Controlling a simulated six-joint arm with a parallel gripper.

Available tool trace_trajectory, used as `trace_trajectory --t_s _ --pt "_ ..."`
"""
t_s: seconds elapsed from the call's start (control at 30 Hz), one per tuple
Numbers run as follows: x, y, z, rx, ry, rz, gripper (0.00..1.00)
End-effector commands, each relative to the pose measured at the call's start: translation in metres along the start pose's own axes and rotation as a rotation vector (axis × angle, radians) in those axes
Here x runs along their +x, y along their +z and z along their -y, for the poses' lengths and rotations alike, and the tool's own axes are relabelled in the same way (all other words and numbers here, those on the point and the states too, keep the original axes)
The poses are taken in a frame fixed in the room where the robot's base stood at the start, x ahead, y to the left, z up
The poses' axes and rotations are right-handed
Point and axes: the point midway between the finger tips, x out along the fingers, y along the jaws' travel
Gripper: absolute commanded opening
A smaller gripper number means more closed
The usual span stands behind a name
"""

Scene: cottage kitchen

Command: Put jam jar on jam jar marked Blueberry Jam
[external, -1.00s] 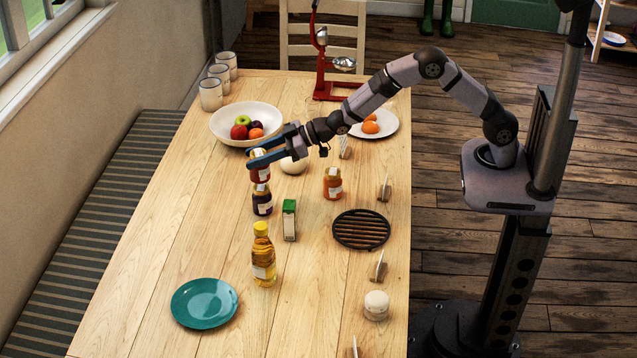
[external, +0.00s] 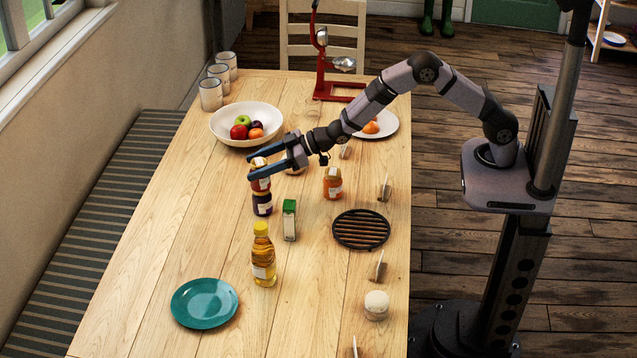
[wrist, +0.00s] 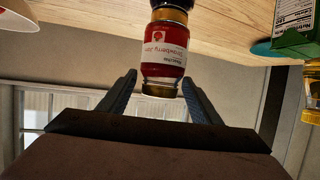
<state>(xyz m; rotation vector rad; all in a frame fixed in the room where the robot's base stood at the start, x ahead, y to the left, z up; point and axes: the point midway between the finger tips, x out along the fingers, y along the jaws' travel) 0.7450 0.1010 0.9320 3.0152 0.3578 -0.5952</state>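A red jam jar, its label reading Strawberry Jam (wrist: 164,50), stands upright on a dark purple jar (external: 262,205). The red jar (external: 260,184) is partly hidden by my fingers in the external view. Only a little of the lower jar (wrist: 172,14) shows at the top edge of the upside-down wrist view, and its label is not readable there. My gripper (wrist: 160,86) is open, with one finger on each side of the red jar's lid end. In the external view my gripper (external: 256,170) is level with the upper jar.
An orange jam jar (external: 332,184) stands to the right. A green carton (external: 289,220) and an oil bottle (external: 263,258) stand nearer the camera. A fruit bowl (external: 222,130) is behind, a black trivet (external: 361,230) at right. Left of the stack the table is clear.

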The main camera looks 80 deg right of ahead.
Motion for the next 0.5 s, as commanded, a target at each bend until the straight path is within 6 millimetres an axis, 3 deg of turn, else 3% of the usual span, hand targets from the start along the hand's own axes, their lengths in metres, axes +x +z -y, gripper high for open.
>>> trace_trajectory --t_s 0.27,0.5 --pt "-0.005 -0.003 0.000 0.000 0.000 -0.001 0.58" --pt "-0.030 -0.002 -0.001 0.000 0.001 0.000 0.58"
